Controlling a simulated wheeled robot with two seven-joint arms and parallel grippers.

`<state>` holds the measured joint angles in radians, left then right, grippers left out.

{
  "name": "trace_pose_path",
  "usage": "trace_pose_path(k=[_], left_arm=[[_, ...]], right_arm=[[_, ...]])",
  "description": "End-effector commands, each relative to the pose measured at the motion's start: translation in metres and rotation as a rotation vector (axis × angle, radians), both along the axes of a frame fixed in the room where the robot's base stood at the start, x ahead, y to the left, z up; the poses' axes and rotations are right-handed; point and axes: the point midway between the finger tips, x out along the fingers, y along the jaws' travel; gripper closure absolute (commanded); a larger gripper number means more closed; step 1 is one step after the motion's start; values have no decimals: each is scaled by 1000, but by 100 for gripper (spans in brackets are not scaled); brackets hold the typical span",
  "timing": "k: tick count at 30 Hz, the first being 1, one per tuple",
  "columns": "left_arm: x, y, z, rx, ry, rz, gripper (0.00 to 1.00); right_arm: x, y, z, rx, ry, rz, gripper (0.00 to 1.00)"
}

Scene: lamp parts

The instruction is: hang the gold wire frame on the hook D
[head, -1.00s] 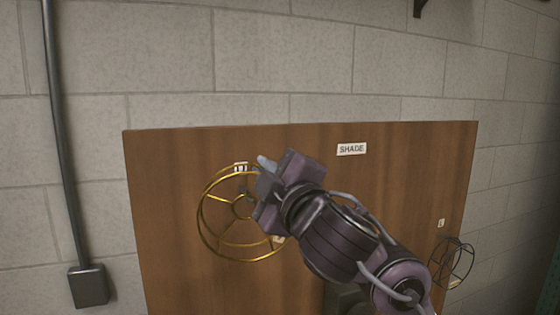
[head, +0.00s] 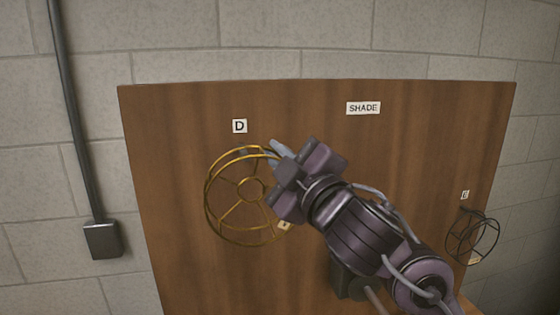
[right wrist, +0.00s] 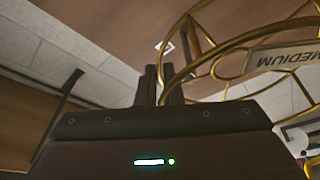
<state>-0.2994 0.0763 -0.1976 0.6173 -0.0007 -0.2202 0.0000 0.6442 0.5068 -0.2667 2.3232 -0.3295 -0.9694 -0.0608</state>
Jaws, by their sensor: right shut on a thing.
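The gold wire frame (head: 207,200), an open cage of rings and spokes, is in front of the brown board, below the label D (head: 239,126). My right gripper (head: 272,154) is shut on its upper right rim. In the right wrist view the frame (right wrist: 215,68) rises beside the fingers (right wrist: 160,88), with a tag reading MEDIUM (right wrist: 291,60). A small dark piece, perhaps hook D (head: 245,152), shows just under the label, behind or within the frame's top rim; I cannot tell whether they touch. My left gripper is not in view.
The brown board (head: 180,120) bears a SHADE label (head: 363,108). A dark wire frame (head: 473,237) hangs at its right side under another label (head: 465,195). A conduit with a grey box (head: 102,240) runs down the block wall at left.

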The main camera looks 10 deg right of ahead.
Motion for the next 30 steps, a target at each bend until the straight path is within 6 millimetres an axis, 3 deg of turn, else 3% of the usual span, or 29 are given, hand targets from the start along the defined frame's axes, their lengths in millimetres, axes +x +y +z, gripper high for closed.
trace_pose_path(k=[4,13,30], left_arm=[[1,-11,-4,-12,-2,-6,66],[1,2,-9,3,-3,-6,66],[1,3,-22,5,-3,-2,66]], right_arm=[[9,0,-1,0,-1,0,100],[27,0,-2,1,-2,1,100],[59,0,-11,0,-1,0,100]])
